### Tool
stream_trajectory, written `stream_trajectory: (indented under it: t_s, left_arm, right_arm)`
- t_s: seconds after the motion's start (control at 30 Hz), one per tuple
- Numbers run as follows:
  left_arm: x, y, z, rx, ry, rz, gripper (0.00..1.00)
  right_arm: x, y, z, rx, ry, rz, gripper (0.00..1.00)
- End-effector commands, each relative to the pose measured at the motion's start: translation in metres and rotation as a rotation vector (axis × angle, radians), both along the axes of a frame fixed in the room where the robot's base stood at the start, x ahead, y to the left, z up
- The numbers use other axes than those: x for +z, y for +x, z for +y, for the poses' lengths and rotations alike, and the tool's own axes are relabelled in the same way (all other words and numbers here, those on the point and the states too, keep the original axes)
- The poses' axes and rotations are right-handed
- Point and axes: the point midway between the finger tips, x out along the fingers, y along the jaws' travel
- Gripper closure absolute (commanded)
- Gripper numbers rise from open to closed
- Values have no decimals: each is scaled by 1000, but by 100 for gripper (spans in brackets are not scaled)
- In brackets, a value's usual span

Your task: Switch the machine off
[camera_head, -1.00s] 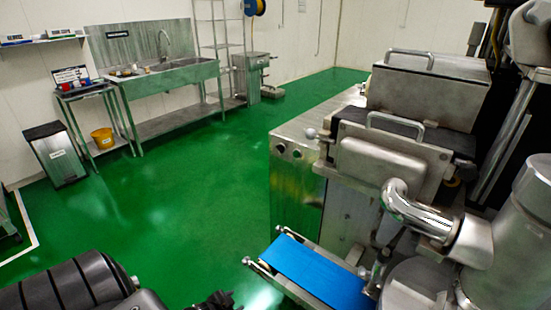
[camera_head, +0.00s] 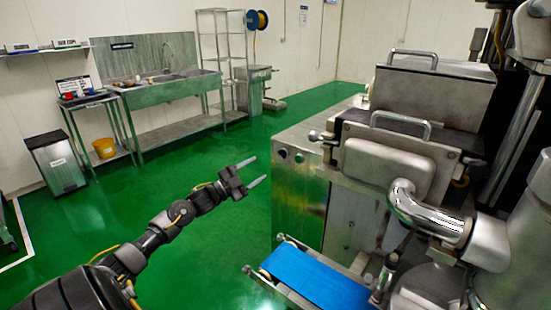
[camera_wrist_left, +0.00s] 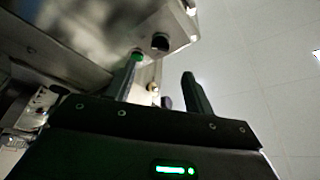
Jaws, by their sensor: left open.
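The steel encrusting machine (camera_head: 300,205) stands at the right in the head view, with a blue conveyor belt (camera_head: 318,278) low at its front. Two small round controls sit high on its cabinet: one at the left (camera_head: 283,153) and one at the right (camera_head: 299,157). In the left wrist view, a green button (camera_wrist_left: 138,55) and a black knob (camera_wrist_left: 160,42) show on the machine's panel. My left gripper (camera_head: 259,171) is open and empty, just left of the cabinet near the controls. One finger overlaps the green button in the left wrist view (camera_wrist_left: 162,72); contact cannot be told.
A steel sink (camera_head: 170,88) and a side table (camera_head: 90,99) stand along the far wall, with a bin (camera_head: 58,165) at the left. The green floor (camera_head: 180,160) between them and the machine is clear.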

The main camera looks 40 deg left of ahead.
Motion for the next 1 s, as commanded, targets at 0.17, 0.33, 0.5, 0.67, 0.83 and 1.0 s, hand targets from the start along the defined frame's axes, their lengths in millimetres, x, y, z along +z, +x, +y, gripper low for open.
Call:
stream_trajectory:
  t_s: [0.17,0.33,0.5,0.67,0.83,1.0]
  left_arm:
    - [13,31,-9,1,-2,-4,47]
    - [19,58,-17,0,-2,-2,47]
    - [22,77,-22,1,-2,-1,47]
    - [23,85,-25,0,0,0,47]
    - [22,86,-26,0,0,1,47]
    - [22,85,-25,1,0,1,56]
  right_arm:
    - [11,0,2,-1,2,0,100]
    - [19,0,2,-1,2,0,100]
    - [23,0,2,-1,2,0,100]
    - [24,0,2,-1,2,0,100]
    - [24,0,2,-2,2,-1,100]
    - [24,0,2,-2,2,-1,100]
